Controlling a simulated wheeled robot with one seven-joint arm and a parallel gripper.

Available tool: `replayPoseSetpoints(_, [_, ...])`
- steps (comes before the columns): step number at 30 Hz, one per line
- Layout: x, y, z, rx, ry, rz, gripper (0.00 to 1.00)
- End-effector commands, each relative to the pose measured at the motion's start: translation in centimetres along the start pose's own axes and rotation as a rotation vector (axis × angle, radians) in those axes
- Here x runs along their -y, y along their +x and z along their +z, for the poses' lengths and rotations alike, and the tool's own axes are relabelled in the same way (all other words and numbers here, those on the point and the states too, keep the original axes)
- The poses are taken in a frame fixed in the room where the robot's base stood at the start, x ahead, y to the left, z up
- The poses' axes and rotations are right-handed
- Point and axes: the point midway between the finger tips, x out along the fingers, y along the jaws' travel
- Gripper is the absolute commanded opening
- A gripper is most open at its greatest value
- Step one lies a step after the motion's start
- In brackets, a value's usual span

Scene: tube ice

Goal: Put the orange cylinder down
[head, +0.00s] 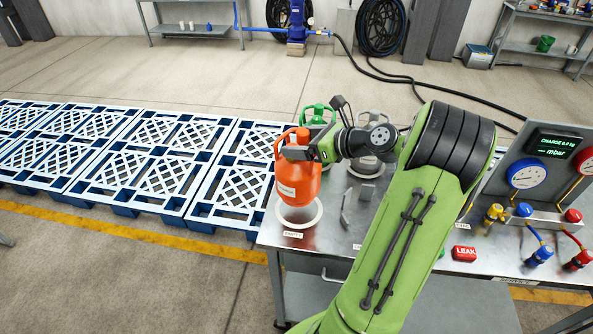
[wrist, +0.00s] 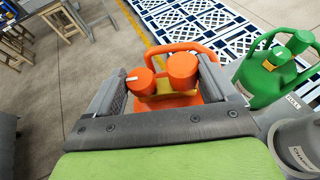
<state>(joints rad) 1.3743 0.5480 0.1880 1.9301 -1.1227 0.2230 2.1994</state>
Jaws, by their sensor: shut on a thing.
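The orange cylinder (head: 298,175) is upright at the left end of the metal bench, over a white ring (head: 313,219) with an "EMPTY" label in front. Its base overlaps the ring in the head view; I cannot tell whether it touches the bench. My gripper (head: 297,145) is shut on the top of the orange cylinder. In the wrist view my gripper (wrist: 166,97) has its fingers on both sides of the orange valve caps and handle (wrist: 182,50).
A green cylinder (head: 318,115) and a grey cylinder (head: 369,160) stand behind and to the right. A grey bracket (head: 357,207) stands right of the ring. Blue pallets (head: 228,195) lie left of the bench. Gauges (head: 526,175) and a red "LEAK" button (head: 464,253) are at the right.

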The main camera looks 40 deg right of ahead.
Motion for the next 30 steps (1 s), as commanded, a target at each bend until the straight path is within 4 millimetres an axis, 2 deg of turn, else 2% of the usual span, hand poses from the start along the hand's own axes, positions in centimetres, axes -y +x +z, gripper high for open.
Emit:
replayPoseSetpoints(1, [0.0, 0.6, -1.2, 0.006, 0.000, 0.001, 0.00])
replayPoseSetpoints(3, [0.0, 1.0, -2.2, 0.005, -0.002, 0.001, 0.00])
replayPoseSetpoints(8, [0.0, 1.6, -3.5, 0.007, -0.003, 0.000, 0.00])
replayPoseSetpoints(15, [0.0, 2.8, -6.6, 0.006, -0.003, 0.000, 0.00])
replayPoseSetpoints(25, [0.0, 2.8, -6.7, 0.006, -0.004, -0.001, 0.00])
replayPoseSetpoints(26, [0.0, 2.8, -6.9, 0.000, -0.001, -0.001, 0.89])
replayPoseSetpoints(28, [0.0, 2.8, -6.9, 0.000, -0.001, -0.001, 1.00])
replayPoseSetpoints(30, [0.0, 2.8, -6.9, 0.000, -0.001, -0.001, 1.00])
